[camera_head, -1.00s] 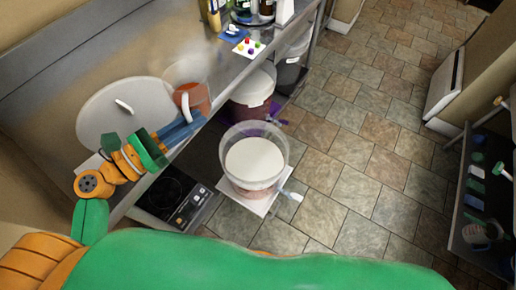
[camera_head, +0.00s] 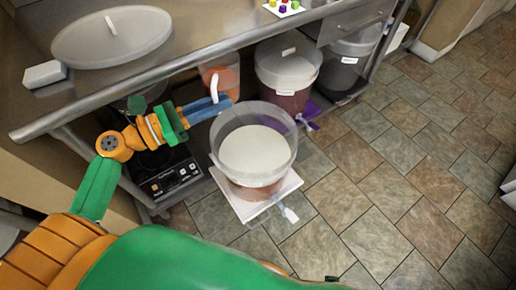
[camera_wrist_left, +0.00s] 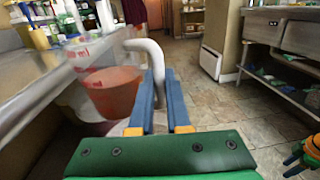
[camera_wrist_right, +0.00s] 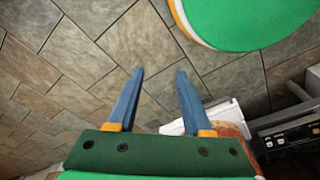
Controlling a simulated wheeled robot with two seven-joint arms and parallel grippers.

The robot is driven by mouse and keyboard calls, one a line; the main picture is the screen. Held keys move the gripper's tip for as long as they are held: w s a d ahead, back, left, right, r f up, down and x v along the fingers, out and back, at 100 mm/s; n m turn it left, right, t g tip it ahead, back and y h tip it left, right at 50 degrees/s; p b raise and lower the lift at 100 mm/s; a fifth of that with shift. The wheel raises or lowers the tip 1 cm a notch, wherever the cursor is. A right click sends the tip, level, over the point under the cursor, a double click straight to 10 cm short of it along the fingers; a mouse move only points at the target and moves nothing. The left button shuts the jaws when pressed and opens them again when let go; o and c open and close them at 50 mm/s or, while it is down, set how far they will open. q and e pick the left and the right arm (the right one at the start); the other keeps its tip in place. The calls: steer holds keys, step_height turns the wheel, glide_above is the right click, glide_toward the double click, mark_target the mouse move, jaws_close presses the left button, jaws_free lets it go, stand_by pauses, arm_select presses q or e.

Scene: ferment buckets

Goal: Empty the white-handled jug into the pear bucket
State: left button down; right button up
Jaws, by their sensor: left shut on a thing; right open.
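My left gripper (camera_head: 226,103) is shut on the white handle (camera_head: 214,86) of a clear jug (camera_head: 221,72) with reddish-brown liquid in it. The jug looks upright and is held clear of the counter's front edge, just beyond the open bucket. In the left wrist view the jug (camera_wrist_left: 112,92) hangs left of the blue fingers, its handle (camera_wrist_left: 150,58) at their tips. The open clear bucket (camera_head: 253,148) has a pale surface inside and stands on a white board. I cannot read which bucket is pear. My right gripper (camera_wrist_right: 158,72) is open and empty above the floor.
Two lidded buckets, one with a reddish body (camera_head: 288,72) and one dark (camera_head: 350,62), stand under the steel counter (camera_head: 190,62). A round lid (camera_head: 112,38) lies on the counter. A black hotplate (camera_head: 165,172) sits low at left. Tiled floor is free at right.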

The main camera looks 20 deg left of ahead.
arm_select(q)
steer(key=w+a+f+n+t+y+b, duration=0.1)
steer(key=w+a+f+y+b, duration=0.1)
steer(key=f+b, duration=0.9)
steer(key=w+a+f+n+t+y+b, duration=0.1)
steer(key=w+a+f+b, duration=0.4)
steer(key=f+b, duration=0.6)
steer(key=shift+w+a+f+n+t+y+b, duration=0.2)
steer(key=shift+w+a+n+t+y+b, duration=0.15)
steer(key=shift+w+n+y, duration=0.3)
arm_select(e)
steer(key=w+f, duration=0.3)
steer(key=f, duration=0.5)
steer(key=w+f, duration=0.3)
steer(key=f, duration=0.6)
steer(key=shift+a+t, duration=0.35)
steer(key=shift+t, duration=0.05)
arm_select(q)
steer(key=shift+s+d, duration=0.1)
steer(key=shift+r, duration=0.1)
